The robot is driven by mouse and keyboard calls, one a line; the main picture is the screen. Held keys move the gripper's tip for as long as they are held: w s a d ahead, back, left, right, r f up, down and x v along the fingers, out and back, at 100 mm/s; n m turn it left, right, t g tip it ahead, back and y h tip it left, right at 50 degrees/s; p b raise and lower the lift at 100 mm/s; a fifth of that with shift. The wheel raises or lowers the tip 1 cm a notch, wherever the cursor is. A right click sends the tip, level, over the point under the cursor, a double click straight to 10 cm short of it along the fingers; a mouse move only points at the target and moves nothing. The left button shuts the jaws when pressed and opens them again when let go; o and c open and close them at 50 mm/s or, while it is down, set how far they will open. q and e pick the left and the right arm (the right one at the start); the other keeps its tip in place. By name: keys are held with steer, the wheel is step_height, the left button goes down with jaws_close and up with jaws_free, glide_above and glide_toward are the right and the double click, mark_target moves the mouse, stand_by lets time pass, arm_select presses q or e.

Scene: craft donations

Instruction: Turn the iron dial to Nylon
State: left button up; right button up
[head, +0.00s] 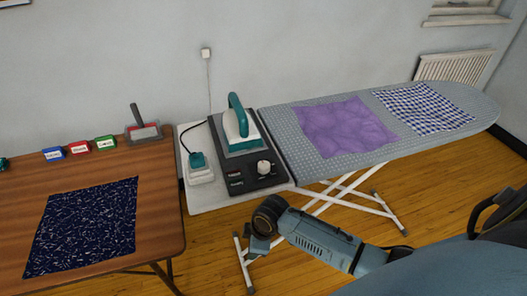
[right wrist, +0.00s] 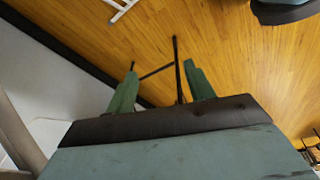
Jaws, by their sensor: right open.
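The iron (head: 240,128), white with a teal handle, rests on a dark station (head: 277,181) on the white end of the ironing board. A pale round dial (head: 263,167) sits on the station's front right part. Its markings are too small to read, so its setting cannot be told. My right arm comes in from the lower right of the head view and ends below the station, apart from the dial. My right gripper (right wrist: 160,90) is open and empty in the right wrist view, with floor visible between its green fingers. My left gripper is not in view.
The ironing board carries a purple cloth (head: 345,127) and a blue checked cloth (head: 424,107). A socket box with a teal plug (head: 197,160) is left of the station. A wooden table (head: 155,215) at left holds a dark patterned cloth (head: 85,226), small coloured boxes and a brush.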

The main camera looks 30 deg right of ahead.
steer(key=w+a+r+n+p, duration=0.1)
steer(key=a+r+n, duration=0.1)
steer(key=r, duration=0.4)
steer(key=w+a+r+n, duration=0.1)
steer(key=r+n, duration=0.1)
steer(key=r, duration=0.5)
step_height(320, 180, up, 12)
steer(key=n+g+h+p, duration=0.1)
steer(key=n+g, duration=0.1)
steer(key=n, duration=0.7)
glide_above(263, 165)
steer(key=s+a, duration=0.3)
steer(key=a, duration=0.4)
steer(key=shift+w+a+r, duration=0.1)
steer(key=shift+r, duration=0.05)
steer(key=w+d+r+n+g+h, duration=0.1)
steer(key=w+d+r+n, duration=0.15)
steer(key=d+r, duration=0.45)
step_height(263, 165, down, 13)
steer(key=shift+w+r+b, duration=0.1)
steer(key=shift+r+b, duration=0.05)
steer(key=shift+b, duration=0.15)
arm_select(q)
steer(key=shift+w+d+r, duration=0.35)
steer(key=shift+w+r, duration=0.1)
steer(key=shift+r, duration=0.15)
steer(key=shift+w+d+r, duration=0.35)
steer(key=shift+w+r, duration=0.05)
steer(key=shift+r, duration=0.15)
